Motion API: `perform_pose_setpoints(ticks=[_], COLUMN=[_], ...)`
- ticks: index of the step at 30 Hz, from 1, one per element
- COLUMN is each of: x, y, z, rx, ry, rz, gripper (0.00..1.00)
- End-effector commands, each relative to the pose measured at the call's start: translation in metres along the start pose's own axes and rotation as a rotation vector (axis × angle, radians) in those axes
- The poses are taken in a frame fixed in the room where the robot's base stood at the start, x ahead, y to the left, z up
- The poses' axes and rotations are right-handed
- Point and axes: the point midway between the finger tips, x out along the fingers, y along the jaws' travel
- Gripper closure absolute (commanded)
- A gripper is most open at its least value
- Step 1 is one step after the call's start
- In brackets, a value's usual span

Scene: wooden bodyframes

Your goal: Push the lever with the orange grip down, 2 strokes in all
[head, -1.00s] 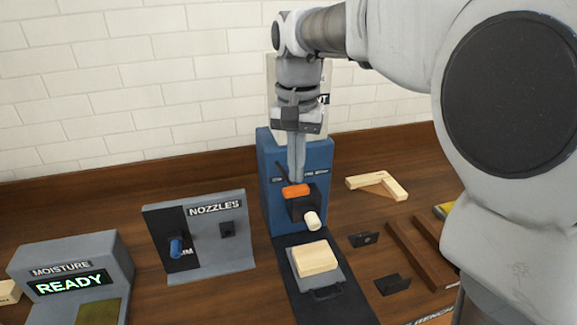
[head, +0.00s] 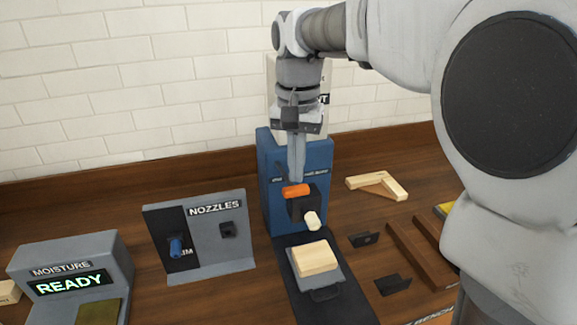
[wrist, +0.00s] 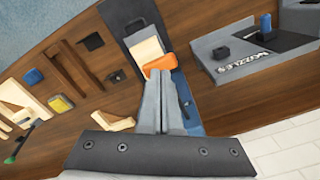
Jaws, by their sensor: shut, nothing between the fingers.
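The lever's orange grip (head: 296,190) shows at the front of the blue machine (head: 268,185). My gripper (head: 296,178) is shut and empty, pointing down, with its fingertips at the top of the orange grip. In the wrist view the shut fingers (wrist: 160,80) end close against the orange grip (wrist: 160,66). I cannot tell whether they press on it. A cream cylinder (head: 313,220) sticks out below the grip from a dark block. A pale wooden block (head: 315,258) lies on a grey plate in front of the machine.
A grey NOZZLES panel (head: 215,207) with a blue knob (head: 176,246) stands to the left. A grey MOISTURE box (head: 70,268) reading READY is at far left. Wooden corner pieces (head: 378,186), dark brackets (head: 364,239) and brown rails (head: 418,252) lie to the right.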

Motion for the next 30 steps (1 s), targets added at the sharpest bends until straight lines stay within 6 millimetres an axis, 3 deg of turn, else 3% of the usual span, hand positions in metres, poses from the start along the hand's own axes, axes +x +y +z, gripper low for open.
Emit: perform_pose_setpoints(ticks=[30], x=[0.048], y=[0.000], z=[0.000], rx=[0.000], ry=[-0.001], rz=[0.001], gripper=[1.00])
